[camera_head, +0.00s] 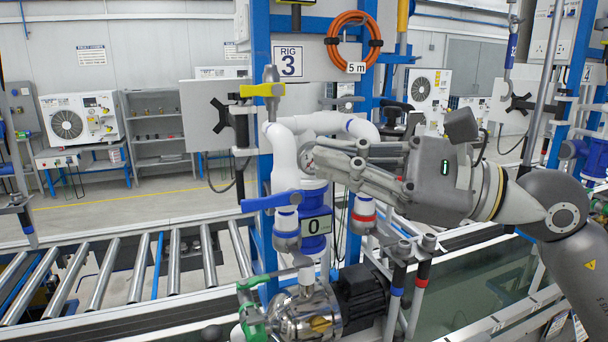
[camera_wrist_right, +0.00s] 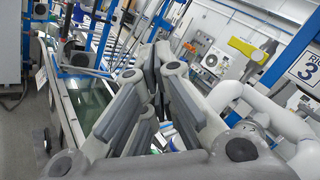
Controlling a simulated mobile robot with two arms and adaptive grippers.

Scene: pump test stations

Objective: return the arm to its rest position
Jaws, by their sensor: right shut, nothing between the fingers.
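My right arm comes in from the right in the head view. Its grey gripper (camera_head: 318,158) is shut and empty, with the fingers pointing left in front of the white pipes of rig 3. In the right wrist view the fingertips (camera_wrist_right: 155,55) meet with nothing between them. The gripper hides part of the white pipe (camera_head: 284,150) and most of a round gauge (camera_head: 307,158). I cannot tell whether the fingers touch the pipe. My left gripper is not in view.
A yellow valve handle (camera_head: 262,90) and a blue valve handle (camera_head: 271,202) stick out left of the pipes. A pump (camera_head: 306,314) and black motor (camera_head: 361,297) sit below. A roller conveyor (camera_head: 140,268) lies left. An orange hose (camera_head: 354,40) hangs above.

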